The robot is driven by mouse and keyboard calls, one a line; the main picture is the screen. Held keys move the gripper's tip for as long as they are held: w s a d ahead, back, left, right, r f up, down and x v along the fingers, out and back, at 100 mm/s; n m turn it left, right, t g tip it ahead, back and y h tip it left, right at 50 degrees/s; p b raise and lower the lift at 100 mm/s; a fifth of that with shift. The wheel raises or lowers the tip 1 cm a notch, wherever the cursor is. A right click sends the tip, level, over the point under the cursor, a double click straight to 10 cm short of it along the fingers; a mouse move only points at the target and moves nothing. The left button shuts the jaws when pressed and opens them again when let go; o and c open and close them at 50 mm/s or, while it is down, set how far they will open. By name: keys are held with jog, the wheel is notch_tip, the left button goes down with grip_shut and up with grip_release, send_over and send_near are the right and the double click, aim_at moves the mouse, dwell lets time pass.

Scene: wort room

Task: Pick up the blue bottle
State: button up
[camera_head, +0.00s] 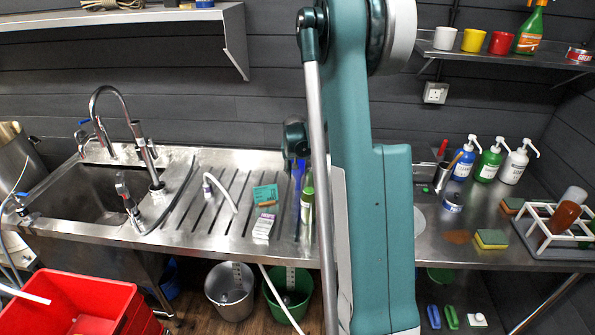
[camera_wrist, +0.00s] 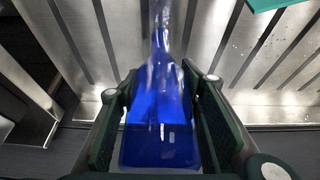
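The blue bottle (camera_wrist: 160,110) is a clear, shiny blue bottle in the middle of the wrist view, its narrow neck toward the top and its wide end toward the bottom. My gripper (camera_wrist: 160,125) has one dark green finger on each side of it. The pads lie very close along its sides; whether they press on it I cannot tell. In the head view my gripper (camera_head: 295,140) is over the drainboard, mostly hidden by my arm, with a narrow blue strip of the bottle (camera_head: 298,172) below it.
Beside the bottle stand a green-and-white bottle (camera_head: 307,208), a teal sponge (camera_head: 265,194) and a small box (camera_head: 263,227) on the grooved drainboard (camera_head: 200,232). The sink (camera_head: 75,198) is at left. Pump bottles (camera_head: 490,160) and a white rack (camera_head: 552,222) are at right.

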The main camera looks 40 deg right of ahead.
jog(key=c, duration=0.5)
jog(key=shift+r+p, duration=0.65)
jog(key=shift+r, duration=4.35)
